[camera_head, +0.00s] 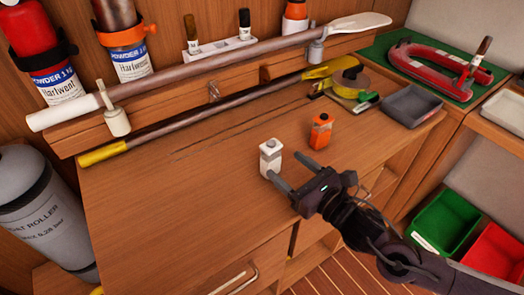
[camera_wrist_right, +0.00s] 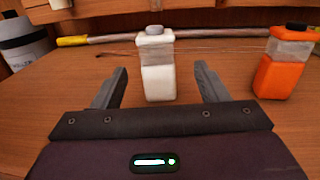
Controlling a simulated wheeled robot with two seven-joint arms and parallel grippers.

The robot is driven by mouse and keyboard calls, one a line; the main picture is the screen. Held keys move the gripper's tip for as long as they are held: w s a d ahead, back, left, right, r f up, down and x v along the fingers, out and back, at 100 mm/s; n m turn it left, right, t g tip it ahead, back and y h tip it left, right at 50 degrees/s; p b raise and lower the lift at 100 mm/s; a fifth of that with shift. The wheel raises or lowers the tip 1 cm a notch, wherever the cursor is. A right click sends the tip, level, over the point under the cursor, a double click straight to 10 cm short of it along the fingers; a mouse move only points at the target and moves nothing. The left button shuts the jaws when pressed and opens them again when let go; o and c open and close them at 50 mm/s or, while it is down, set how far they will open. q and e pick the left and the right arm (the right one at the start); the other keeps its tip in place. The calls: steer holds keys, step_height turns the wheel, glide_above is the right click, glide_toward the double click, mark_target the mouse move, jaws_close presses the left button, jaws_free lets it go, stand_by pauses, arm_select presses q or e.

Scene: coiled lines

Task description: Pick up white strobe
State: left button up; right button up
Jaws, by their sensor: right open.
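The white strobe (camera_head: 270,158) is a small upright block with a clear upper part and a grey knob on top. It stands on the wooden worktop near its front edge. In the right wrist view the white strobe (camera_wrist_right: 157,70) is centred just beyond my fingertips. My right gripper (camera_head: 290,173) is open, with its fingers pointing at the strobe. In the wrist view my right gripper (camera_wrist_right: 158,80) has one finger on each side of the strobe's line, with gaps to both. My left gripper is not in view.
An orange strobe (camera_head: 321,130) stands to the right of the white one, and in the wrist view the orange strobe (camera_wrist_right: 285,65) is right of my fingers. Two long poles lie behind. A grey tray (camera_head: 411,105) sits at the right. The worktop's left part (camera_head: 170,210) is clear.

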mark_target(276, 160)
steer(key=shift+p+x, duration=0.4)
steer(key=shift+x, duration=0.85)
steer(key=x, duration=0.3)
steer(key=shift+w+a+f+p, duration=0.1)
steer(key=shift+a+f+p, duration=0.2)
steer(key=shift+p, duration=0.1)
steer(key=shift+w+a, duration=0.15)
steer(key=c, duration=1)
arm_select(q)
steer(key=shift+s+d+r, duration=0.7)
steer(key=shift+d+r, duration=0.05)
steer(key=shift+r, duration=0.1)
arm_select(e)
steer(key=shift+c, duration=0.6)
